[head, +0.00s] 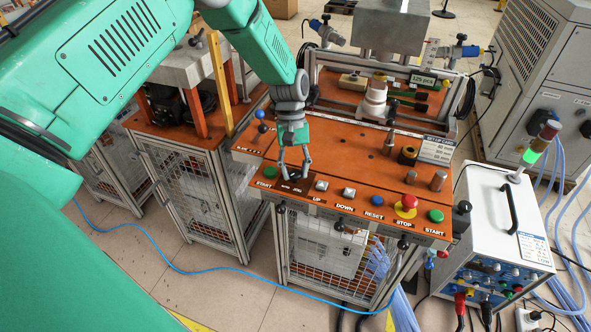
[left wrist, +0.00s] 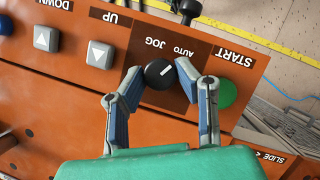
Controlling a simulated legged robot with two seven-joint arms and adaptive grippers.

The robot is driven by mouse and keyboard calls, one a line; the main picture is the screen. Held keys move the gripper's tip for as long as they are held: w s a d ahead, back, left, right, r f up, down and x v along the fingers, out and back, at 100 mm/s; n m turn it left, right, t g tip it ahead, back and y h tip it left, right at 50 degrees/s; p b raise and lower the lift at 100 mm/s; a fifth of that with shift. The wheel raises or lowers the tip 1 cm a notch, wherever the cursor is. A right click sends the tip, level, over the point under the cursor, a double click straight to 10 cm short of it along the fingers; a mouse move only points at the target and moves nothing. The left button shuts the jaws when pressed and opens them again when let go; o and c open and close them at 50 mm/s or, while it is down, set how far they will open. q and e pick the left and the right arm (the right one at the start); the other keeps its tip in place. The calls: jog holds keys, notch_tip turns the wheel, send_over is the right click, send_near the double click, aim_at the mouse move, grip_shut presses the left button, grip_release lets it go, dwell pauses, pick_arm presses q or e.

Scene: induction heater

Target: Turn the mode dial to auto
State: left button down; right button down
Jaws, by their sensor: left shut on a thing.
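The mode dial (left wrist: 160,74) is a round black knob with a white line, on a dark plate marked AUTO and JOG. In the left wrist view its line slants to the upper right, toward the AUTO side. My left gripper (left wrist: 160,72) has one fingertip on each side of the dial and is shut on it. My right gripper is in neither view.
A green START button (left wrist: 226,92) sits close beside one finger. UP (left wrist: 100,53) and DOWN (left wrist: 46,38) buttons lie on the other side. A black knob (left wrist: 187,8) stands at the panel's front edge. A red stop button (head: 409,201) is farther right.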

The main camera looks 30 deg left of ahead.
pick_arm(q)
jog(key=c, duration=1.2)
grip_release()
jog(key=shift+w+r, duration=0.15)
jog(key=shift+w, duration=0.05)
jog(key=shift+s, duration=0.1)
jog(key=shift+a+r, duration=0.15)
jog(key=shift+r, duration=0.1)
jog(key=v, duration=1.1)
jog(key=shift+w, duration=0.2)
jog(key=shift+a, duration=0.1)
